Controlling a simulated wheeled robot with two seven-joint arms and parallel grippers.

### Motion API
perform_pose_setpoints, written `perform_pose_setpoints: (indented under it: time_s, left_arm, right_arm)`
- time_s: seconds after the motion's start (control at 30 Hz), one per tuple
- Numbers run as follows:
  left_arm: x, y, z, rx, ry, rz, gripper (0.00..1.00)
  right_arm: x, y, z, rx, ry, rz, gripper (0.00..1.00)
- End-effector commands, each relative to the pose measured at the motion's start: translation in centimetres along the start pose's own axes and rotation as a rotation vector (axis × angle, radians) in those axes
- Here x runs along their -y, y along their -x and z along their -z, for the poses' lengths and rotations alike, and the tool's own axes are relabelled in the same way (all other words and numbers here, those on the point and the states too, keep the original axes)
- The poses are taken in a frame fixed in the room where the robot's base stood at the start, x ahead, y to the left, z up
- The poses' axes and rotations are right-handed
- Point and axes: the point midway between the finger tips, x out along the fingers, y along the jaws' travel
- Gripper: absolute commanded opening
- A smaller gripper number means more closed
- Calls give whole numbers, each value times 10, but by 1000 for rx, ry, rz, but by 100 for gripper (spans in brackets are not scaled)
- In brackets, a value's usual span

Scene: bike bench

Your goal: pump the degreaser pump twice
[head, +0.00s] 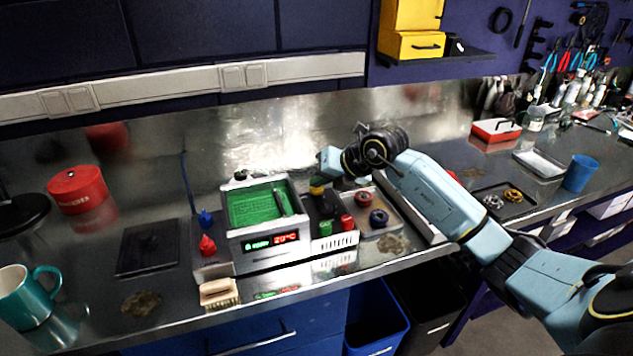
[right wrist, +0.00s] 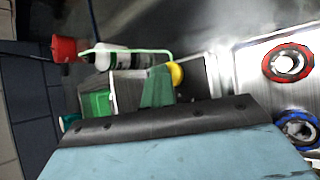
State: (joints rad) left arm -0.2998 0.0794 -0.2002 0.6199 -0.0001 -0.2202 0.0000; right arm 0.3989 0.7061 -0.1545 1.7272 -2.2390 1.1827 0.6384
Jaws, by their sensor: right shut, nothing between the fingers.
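A dark bottle-like thing with a yellow top (head: 317,186) stands just right of the green-filled bath unit (head: 235,237). It looks like the degreaser pump, but I cannot read a label. The yellow top also shows in the right wrist view (right wrist: 177,74), beyond the dark edge of my gripper, with a green body beside it. My right gripper (head: 327,164) is shut and empty, close above and behind the yellow top. Whether it touches the top I cannot tell. Its fingertips are mostly hidden. My left gripper is not in view.
A white perforated holder (head: 335,242) with small red and green items stands beside the bath unit.

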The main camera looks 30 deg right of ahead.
Motion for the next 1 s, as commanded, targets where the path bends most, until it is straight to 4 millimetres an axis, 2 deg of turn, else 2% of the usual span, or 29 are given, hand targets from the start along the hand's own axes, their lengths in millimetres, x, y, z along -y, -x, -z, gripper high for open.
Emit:
perform_pose_setpoints:
  time_s: [0.03,0.13,0.63,1.0]
  left_arm:
    - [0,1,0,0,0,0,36]
    - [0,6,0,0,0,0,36]
    - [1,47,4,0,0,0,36]
    - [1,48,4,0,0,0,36]
  right_arm:
    - [4,-4,7,-21,-3,13,0]
    - [1,1,3,-20,-3,13,0]
    - [-28,39,-27,-8,-1,5,0]
    - [-29,41,-29,-5,0,3,0]
